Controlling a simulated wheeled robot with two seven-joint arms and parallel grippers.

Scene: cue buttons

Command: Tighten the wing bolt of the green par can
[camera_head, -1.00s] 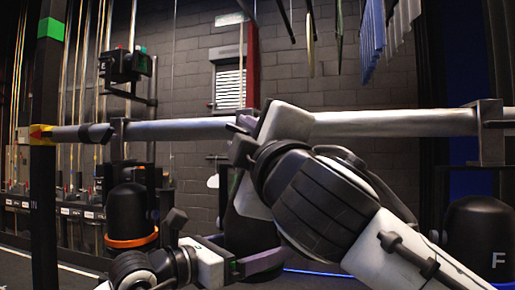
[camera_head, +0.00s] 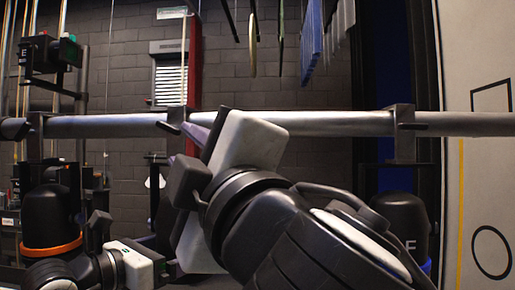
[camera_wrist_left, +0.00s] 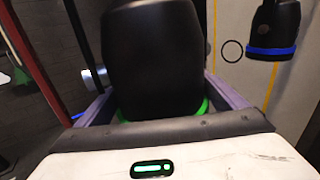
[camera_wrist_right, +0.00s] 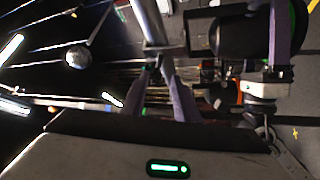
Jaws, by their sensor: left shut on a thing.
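The green par can is a black can with a green ring (camera_wrist_left: 205,108); in the left wrist view its body (camera_wrist_left: 155,50) fills the middle, between the purple fingers of my left gripper (camera_wrist_left: 160,88), which is shut on it. It shows in the right wrist view (camera_wrist_right: 238,38) below the bar; my right arm mostly hides it in the head view. My right gripper (camera_head: 186,130) is up at the bar beside the middle clamp (camera_head: 176,117). In the right wrist view its fingers (camera_wrist_right: 158,66) are a little apart at the clamp. The wing bolt is too small to make out there.
A long grey bar (camera_head: 330,123) crosses the view. A can with an orange ring (camera_head: 47,215) hangs at left, and one marked F (camera_head: 399,222) with a blue ring (camera_wrist_left: 271,52) hangs at right. A pale panel (camera_head: 480,190) stands at far right.

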